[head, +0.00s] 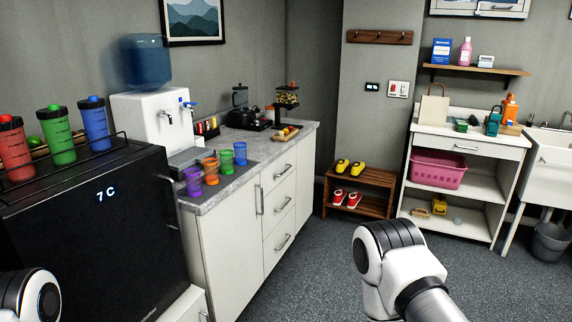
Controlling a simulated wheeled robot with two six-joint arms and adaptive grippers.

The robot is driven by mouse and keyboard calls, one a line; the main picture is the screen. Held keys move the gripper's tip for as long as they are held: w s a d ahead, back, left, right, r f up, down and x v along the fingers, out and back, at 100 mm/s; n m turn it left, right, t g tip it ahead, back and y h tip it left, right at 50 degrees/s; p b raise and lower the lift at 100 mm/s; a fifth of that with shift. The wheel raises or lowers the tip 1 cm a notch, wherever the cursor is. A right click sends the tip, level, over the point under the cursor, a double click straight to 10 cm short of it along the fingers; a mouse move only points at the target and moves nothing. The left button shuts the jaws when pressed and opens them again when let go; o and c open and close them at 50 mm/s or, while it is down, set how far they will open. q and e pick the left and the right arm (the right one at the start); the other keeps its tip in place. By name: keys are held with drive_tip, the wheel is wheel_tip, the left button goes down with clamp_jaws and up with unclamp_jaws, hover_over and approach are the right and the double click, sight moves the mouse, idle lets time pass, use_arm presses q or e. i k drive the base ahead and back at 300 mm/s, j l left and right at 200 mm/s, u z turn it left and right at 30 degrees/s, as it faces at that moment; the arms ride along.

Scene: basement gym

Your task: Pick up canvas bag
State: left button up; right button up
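The canvas bag (433,109) is a beige bag with a thin handle loop on top. It stands upright on the left end of the white shelf unit's top (466,133), at the back right of the head view. Nothing hides its front. Only a white and black link of my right arm shows at the bottom right, and a small part of my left arm at the bottom left. Neither gripper is in view. Both visible arm parts are far from the bag.
Green and teal items (493,120) and an orange bottle (510,107) stand right of the bag. A pink basket (438,169) sits below. A wooden shoe rack (358,189) stands left of the unit. The counter (225,188) and black fridge (95,235) line the left. The middle floor (310,265) is clear.

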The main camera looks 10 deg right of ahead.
sight(434, 112)
drive_tip(key=i+l+z, duration=0.25)
drive_tip(key=i+z, duration=0.2)
drive_tip(key=i+l+z, duration=0.1)
drive_tip(key=i+z, duration=0.3)
drive_tip(key=i, duration=0.2)
drive_tip(key=i+j+z, duration=0.1)
drive_tip(key=i+z, duration=0.35)
drive_tip(key=i, duration=0.1)
